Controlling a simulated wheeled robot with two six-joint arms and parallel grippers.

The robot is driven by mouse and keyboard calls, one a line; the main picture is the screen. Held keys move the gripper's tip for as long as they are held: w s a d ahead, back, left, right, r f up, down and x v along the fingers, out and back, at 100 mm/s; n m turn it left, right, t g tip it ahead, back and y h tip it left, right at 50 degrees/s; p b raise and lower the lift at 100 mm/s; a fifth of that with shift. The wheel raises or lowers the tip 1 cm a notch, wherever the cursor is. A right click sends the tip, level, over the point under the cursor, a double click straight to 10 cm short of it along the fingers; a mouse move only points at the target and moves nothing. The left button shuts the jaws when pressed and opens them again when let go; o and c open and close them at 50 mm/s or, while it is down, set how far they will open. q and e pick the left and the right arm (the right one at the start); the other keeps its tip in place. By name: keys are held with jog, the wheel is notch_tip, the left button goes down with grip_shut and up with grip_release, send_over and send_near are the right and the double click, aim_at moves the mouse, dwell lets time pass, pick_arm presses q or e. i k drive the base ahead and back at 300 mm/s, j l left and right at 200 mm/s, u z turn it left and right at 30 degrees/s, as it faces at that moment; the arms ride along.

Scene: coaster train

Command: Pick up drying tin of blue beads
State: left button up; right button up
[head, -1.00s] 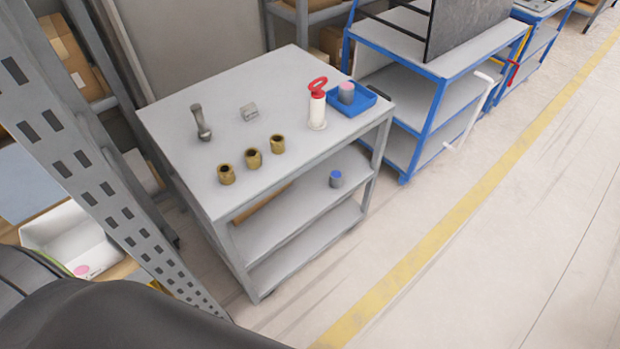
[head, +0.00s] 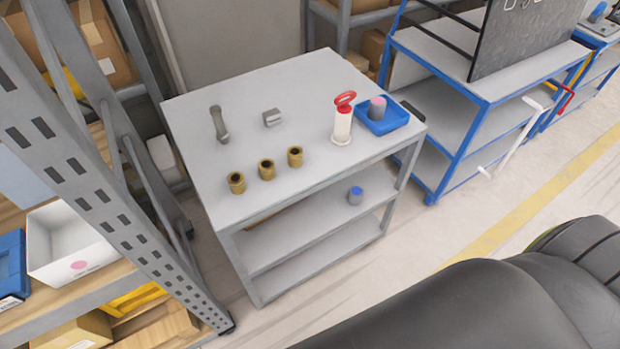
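A small grey tin with a blue top (head: 355,197) stands on the middle shelf of the grey cart, near its right front edge. Single beads cannot be made out at this size. A similar grey tin with a pink top (head: 377,107) stands in a blue tray (head: 404,122) on the cart's top. Neither of my grippers is in view. A dark part of my own body fills the lower right.
The grey cart top (head: 262,92) also holds several brass cylinders (head: 266,170), a white dispenser with a red handle (head: 342,125), a grey metal tool (head: 219,124) and a small block (head: 271,118). A grey rack (head: 120,220) stands left, a blue-framed cart (head: 447,130) right.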

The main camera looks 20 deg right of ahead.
aim_at(355, 192)
jog(key=l+u, duration=0.25)
jog(key=l, duration=0.25)
jog(key=l+u, duration=0.25)
jog(key=l, duration=0.25)
jog(key=l+u, duration=0.25)
jog(key=l, duration=0.2)
jog(key=k+l+u, duration=0.1)
jog(key=l+u, duration=0.15)
jog(key=l, duration=0.25)
jog(key=k+l+u, duration=0.25)
jog(key=l, duration=0.2)
jog(key=i, duration=0.1)
